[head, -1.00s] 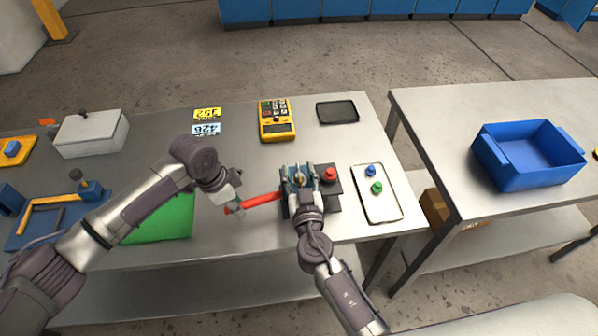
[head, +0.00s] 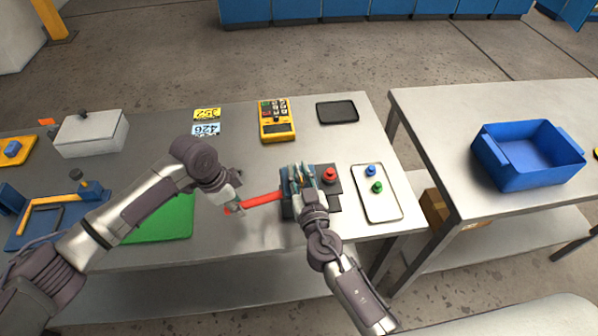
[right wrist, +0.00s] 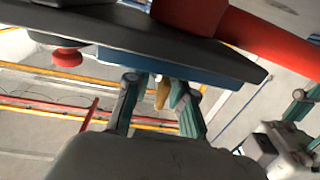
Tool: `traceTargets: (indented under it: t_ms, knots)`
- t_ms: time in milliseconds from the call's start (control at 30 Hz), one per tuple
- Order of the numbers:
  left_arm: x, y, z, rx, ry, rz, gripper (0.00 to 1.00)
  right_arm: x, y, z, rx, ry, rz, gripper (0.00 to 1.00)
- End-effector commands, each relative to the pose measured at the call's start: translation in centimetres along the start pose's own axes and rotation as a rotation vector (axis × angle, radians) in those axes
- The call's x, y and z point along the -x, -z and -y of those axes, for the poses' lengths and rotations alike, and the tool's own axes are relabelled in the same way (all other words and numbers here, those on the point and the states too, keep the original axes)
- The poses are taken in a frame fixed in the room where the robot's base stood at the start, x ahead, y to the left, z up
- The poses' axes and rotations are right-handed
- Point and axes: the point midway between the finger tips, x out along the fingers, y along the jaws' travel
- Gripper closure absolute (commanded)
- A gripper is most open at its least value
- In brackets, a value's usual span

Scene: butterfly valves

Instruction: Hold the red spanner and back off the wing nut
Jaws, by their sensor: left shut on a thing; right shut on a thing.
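The red spanner (head: 263,200) lies level, its right end at the dark valve block (head: 334,201); it also crosses the top right of the right wrist view (right wrist: 265,36). My left gripper (head: 235,207) is shut on the spanner's left end and shows at the right edge of the right wrist view (right wrist: 300,108). My right gripper (head: 300,174) is at the valve block, from the front. In the right wrist view, the brassy wing nut (right wrist: 163,92) sits between its fingers, which are closed on it. In the head view the gripper hides most of the nut.
A red knob (head: 329,174) stands on the block just right of my right gripper. A tray (head: 377,210) with blue and green knobs lies further right. A yellow meter (head: 276,122) is behind, and a green mat (head: 160,220) lies under my left arm. Bare table lies between mat and meter.

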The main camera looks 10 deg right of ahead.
Motion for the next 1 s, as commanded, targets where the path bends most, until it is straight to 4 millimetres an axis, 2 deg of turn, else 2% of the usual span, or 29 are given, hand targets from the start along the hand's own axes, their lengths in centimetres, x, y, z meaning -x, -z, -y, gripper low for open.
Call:
traceTargets:
  t_ms: [600, 1000]
  knots:
    - [0.07, 0.03, 0.02, -0.002, 0.0, 0.0, 1.0, 0.0, -0.17, -0.05, 0.006, 0.456, 0.004, 1.0]
    - [0.09, 0.06, 0.03, -0.002, 0.001, -0.001, 1.0, 0.11, -0.25, 0.0, 0.003, 0.59, 0.005, 1.0]
